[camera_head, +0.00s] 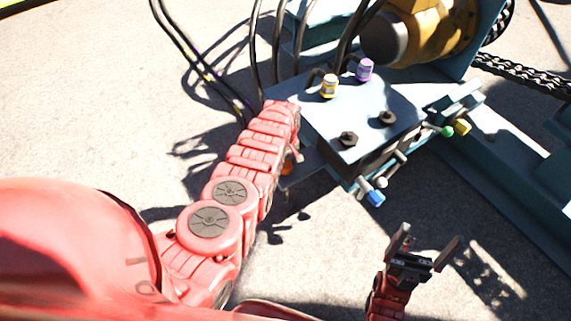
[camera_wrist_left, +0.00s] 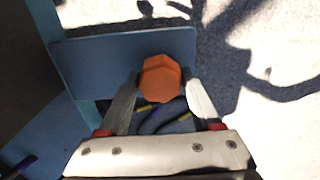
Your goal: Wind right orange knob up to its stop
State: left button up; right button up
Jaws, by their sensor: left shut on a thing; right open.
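An orange faceted knob (camera_wrist_left: 161,79) sits at a blue plate (camera_wrist_left: 85,62) in the left wrist view. In the head view only a bit of orange (camera_head: 288,166) shows beside my left arm, by the near left side of the blue box. My left gripper (camera_wrist_left: 161,90) is shut on the knob, one finger on each side of it. In the head view my left arm hides the gripper. My right gripper (camera_head: 424,248) is open and empty at the lower right, over the ground and apart from the box. I see no second orange knob.
The blue box (camera_head: 330,120) carries a yellow knob (camera_head: 328,86), a purple knob (camera_head: 364,69) and dark nuts. Black hoses (camera_head: 205,70) and a chain (camera_head: 525,72) are behind.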

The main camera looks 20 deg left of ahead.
aim_at(286, 164)
pick_arm(q)
jog(key=shift+w+r, duration=0.1)
jog(key=o, duration=1.4)
jog(key=shift+c, duration=0.2)
notch_tip(286, 164, up, 6)
jog(key=p, duration=0.4)
jog(key=shift+p, duration=0.4)
notch_tip(286, 164, up, 11)
jog(key=p, duration=0.3)
jog(key=shift+r, duration=0.1)
